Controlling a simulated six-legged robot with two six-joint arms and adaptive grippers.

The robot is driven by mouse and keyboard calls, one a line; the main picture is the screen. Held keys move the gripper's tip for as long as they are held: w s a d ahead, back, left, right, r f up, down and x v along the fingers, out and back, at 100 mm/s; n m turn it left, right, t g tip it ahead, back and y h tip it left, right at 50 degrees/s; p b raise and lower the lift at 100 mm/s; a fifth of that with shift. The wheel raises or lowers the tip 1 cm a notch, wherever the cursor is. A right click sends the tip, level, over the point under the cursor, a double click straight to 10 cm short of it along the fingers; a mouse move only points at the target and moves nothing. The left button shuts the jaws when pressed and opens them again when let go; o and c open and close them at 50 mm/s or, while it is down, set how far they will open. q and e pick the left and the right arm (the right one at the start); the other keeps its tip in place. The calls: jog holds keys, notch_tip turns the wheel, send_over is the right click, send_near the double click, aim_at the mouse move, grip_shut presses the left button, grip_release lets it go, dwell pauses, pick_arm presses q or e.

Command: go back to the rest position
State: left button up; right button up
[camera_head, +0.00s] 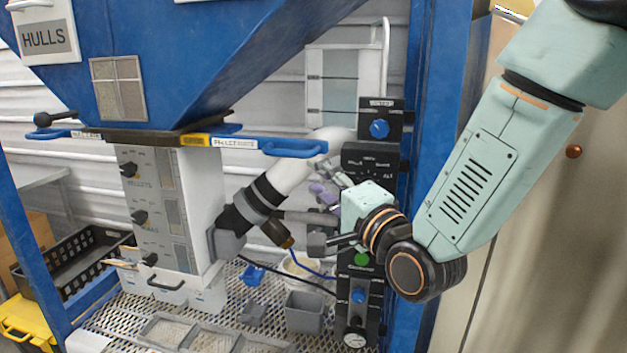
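My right arm comes in from the upper right, and its wrist is bent in front of the control column. My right gripper (327,188) points left, in front of the white pipe (290,172). Its grey and purple fingers are small and partly overlap the pipe and wrist, so I cannot tell whether they are open or shut. I see nothing clearly held in it. My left gripper and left arm are not in view.
The blue hopper (210,60) fills the upper left. The control column (358,290) with knobs stands close to my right wrist. Grey bins (304,312) and a blue scoop (252,274) are on the mesh bench (275,325). A black crate (75,262) is at left.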

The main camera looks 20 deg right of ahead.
jog(key=shift+w, duration=0.1)
jog(key=s+d+f+n+g+h+b, duration=0.1)
jog(key=s+f+n+g+b, duration=0.35)
jog(key=f, duration=1.25)
jog(key=s+f+n+g+h+b, duration=0.2)
jog(key=s+f+n+g+b, duration=0.25)
jog(key=f, duration=1.15)
jog(key=s+f+n+g+b, duration=0.4)
jog(key=s+f+g+b, duration=0.6)
jog(key=s+f, duration=1.7)
notch_tip(320, 180, down, 4)
jog(key=shift+s+d+f+n+h, duration=0.1)
jog(key=shift+s+d+n+h, duration=0.2)
jog(key=shift+n+h, duration=0.1)
jog(key=shift+w, duration=0.15)
